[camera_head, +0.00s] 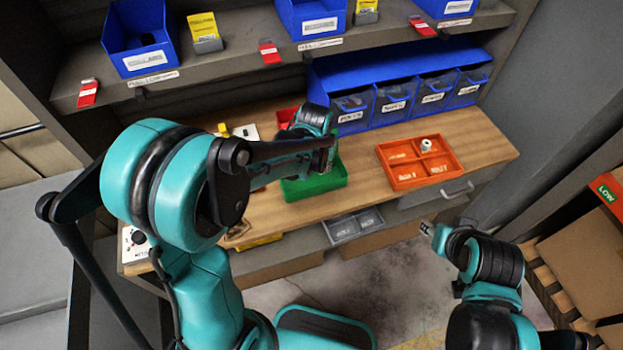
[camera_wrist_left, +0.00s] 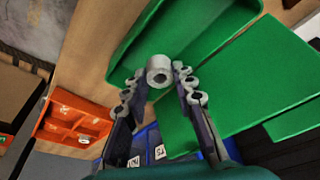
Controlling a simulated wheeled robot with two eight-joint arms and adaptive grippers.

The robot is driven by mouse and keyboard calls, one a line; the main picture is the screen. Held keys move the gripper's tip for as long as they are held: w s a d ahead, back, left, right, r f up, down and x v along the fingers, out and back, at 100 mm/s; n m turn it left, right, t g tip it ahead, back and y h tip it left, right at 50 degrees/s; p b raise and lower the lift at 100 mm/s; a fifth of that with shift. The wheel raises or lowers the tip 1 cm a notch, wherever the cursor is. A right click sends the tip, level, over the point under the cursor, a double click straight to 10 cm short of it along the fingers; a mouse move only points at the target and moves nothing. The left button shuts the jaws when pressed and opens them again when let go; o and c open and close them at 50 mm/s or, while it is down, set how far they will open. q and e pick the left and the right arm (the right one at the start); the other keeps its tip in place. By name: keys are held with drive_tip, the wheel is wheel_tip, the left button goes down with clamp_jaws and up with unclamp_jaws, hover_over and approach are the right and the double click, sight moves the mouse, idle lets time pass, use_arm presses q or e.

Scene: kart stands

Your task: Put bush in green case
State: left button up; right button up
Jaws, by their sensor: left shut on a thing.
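The green case (camera_head: 318,184) stands on the wooden worktop, partly hidden by my left arm; its green walls also fill much of the left wrist view (camera_wrist_left: 195,40). My left gripper (camera_wrist_left: 157,78) is shut on a pale grey bush (camera_wrist_left: 158,67), a short hollow cylinder, in front of the green case in the wrist view. In the head view my left gripper (camera_head: 328,158) is over the case's back part, and the held bush cannot be made out. My right gripper (camera_head: 427,229) is off the worktop's front edge, apart from everything; its jaws are too small to read.
An orange divided tray (camera_head: 397,182) with a white cylindrical part (camera_head: 427,146) stands to the right. Blue labelled bins (camera_head: 355,128) line the back under a shelf. Worktop between green case and orange tray is clear.

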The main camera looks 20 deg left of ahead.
use_arm(q)
drive_tip(key=shift+s+a+f, duration=0.35)
drive_tip(key=shift+a+f, duration=0.1)
drive_tip(key=shift+a, duration=0.1)
drive_tip(key=shift+s+a+f, duration=0.35)
drive_tip(key=shift+a+f, duration=0.05)
drive_tip(key=shift+a, duration=0.15)
drive_tip(key=shift+f+b, duration=0.95)
drive_tip(key=shift+f, duration=1)
drive_tip(key=shift+f, duration=0.15)
drive_tip(key=o, duration=0.9)
drive_tip(key=shift+c, duration=0.2)
